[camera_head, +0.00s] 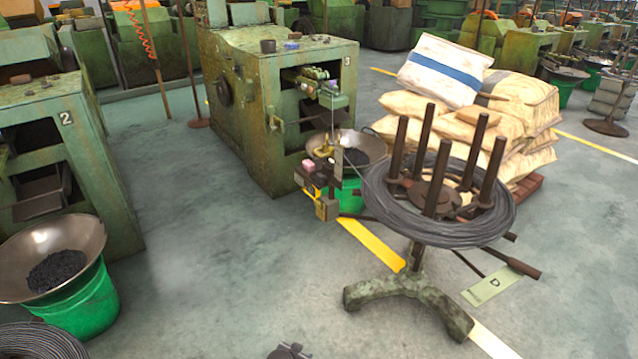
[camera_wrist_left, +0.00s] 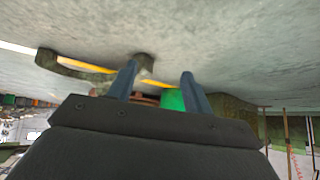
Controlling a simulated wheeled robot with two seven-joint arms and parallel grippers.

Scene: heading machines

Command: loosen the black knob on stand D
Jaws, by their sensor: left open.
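Stand D (camera_head: 408,285) is a worn green stand on splayed feet, right of centre in the head view, with a "D" card (camera_head: 491,285) on the floor beside it. It carries a coil of grey wire (camera_head: 385,215) around several upright dark posts. I cannot make out the black knob for sure; a dark bar with a thick end (camera_head: 523,268) sticks out low at the right. My left gripper (camera_wrist_left: 158,82) is open in the left wrist view, with nothing between its fingertips. The stand's feet (camera_wrist_left: 75,66) show beyond it, in an upside-down picture. My right gripper is not in view.
Machine 3 (camera_head: 250,110) stands behind, with a bowl on a green bucket (camera_head: 350,195). Stacked sacks (camera_head: 520,100) lie behind the stand. Machine 2 (camera_head: 110,180) and another bucket (camera_head: 85,310) are at left. The floor (camera_head: 220,270) between is clear.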

